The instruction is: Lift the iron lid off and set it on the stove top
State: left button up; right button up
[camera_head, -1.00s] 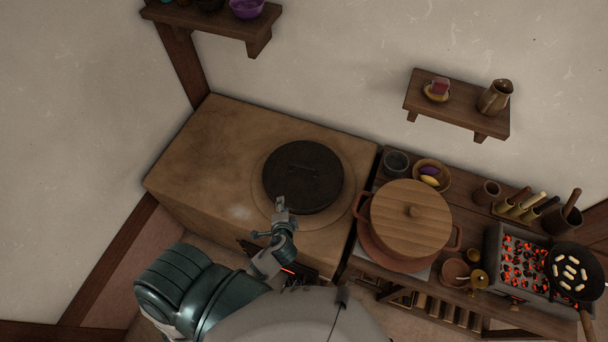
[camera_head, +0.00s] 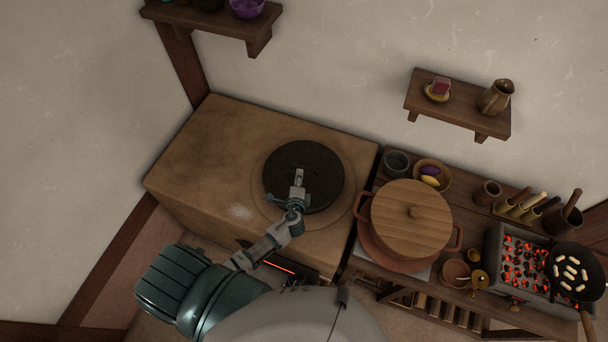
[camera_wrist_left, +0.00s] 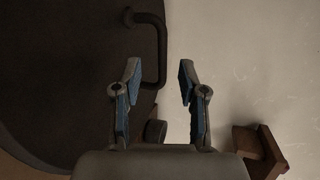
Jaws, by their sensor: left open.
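The dark round iron lid (camera_head: 322,162) lies flat on the clay stove top (camera_head: 205,150), inside a raised ring. My left gripper (camera_head: 299,176) is over the lid's near-left part in the head view. In the left wrist view the gripper (camera_wrist_left: 158,78) is open, with its two fingers apart. The lid (camera_wrist_left: 60,70) fills the left side there, and its bar handle (camera_wrist_left: 161,50) shows just beyond and between the fingertips. I cannot tell whether the fingers touch the handle. In the head view my gripper partly hides the handle. My right gripper is not in view.
A pot with a wooden lid (camera_head: 411,218) stands right of the stove on a wooden table. A charcoal grill (camera_head: 520,262) with a pan (camera_head: 574,270) is farther right. Wall shelves (camera_head: 458,105) hang behind. The stove's left part is bare.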

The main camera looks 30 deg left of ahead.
aim_at(303, 167)
pick_arm(q)
jog(key=shift+x, duration=0.8)
jog(key=w, duration=0.2)
jog(key=w+f, duration=0.1)
jog(key=w, duration=0.2)
jog(key=shift+a+f, duration=0.2)
jog(key=shift+a, duration=0.1)
grip_shut()
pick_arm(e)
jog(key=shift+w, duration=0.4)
pick_arm(q)
jog(key=shift+w+r, duration=0.15)
